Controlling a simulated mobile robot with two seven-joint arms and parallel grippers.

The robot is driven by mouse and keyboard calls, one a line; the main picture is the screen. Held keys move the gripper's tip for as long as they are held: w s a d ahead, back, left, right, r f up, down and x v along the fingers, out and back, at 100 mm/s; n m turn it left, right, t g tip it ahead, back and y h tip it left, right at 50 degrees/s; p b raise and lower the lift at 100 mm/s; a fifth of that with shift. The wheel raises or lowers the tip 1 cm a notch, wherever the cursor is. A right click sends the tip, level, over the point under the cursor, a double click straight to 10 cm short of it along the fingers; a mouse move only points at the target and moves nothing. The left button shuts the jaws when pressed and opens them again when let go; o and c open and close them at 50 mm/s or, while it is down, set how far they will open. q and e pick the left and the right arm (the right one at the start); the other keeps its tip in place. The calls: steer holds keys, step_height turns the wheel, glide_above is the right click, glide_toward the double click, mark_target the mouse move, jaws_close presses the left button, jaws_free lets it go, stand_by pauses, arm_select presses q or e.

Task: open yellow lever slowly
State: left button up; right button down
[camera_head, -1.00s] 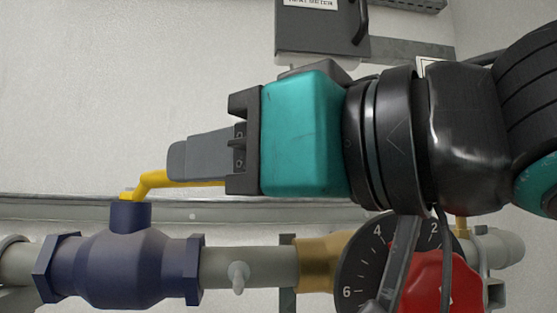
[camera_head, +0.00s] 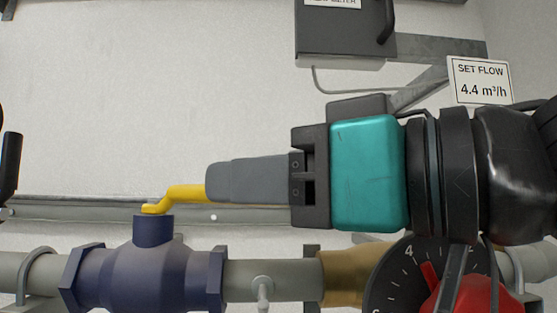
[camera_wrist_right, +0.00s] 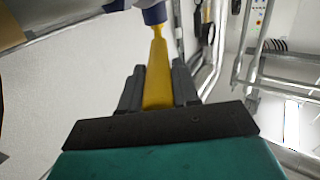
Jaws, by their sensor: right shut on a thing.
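The yellow lever (camera_head: 184,193) sits on top of a dark blue valve (camera_head: 145,275) in the head view. It points right, roughly along the pipe. My right gripper (camera_head: 212,182) comes in from the right, with its grey fingers shut on the lever, hiding its outer part. In the right wrist view, the yellow lever (camera_wrist_right: 158,70) lies between the two fingers of my right gripper (camera_wrist_right: 158,88), with the blue valve top at its far end. My left gripper is not recognisable in either view.
A grey pipe (camera_head: 262,278) runs across the bottom. A dial with a red knob (camera_head: 470,298) sits below my right arm. A dark box (camera_head: 345,35) and a "SET FLOW 4.4 m³/h" sign (camera_head: 480,80) are on the wall. A black object (camera_head: 10,165) shows at the left edge.

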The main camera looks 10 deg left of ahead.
steer(key=shift+w, duration=0.1)
steer(key=c, duration=0.9)
jaws_free()
steer(key=shift+d, duration=0.1)
steer(key=v, duration=1.2)
steer(key=shift+d+b, duration=0.3)
steer(key=shift+d, duration=0.1)
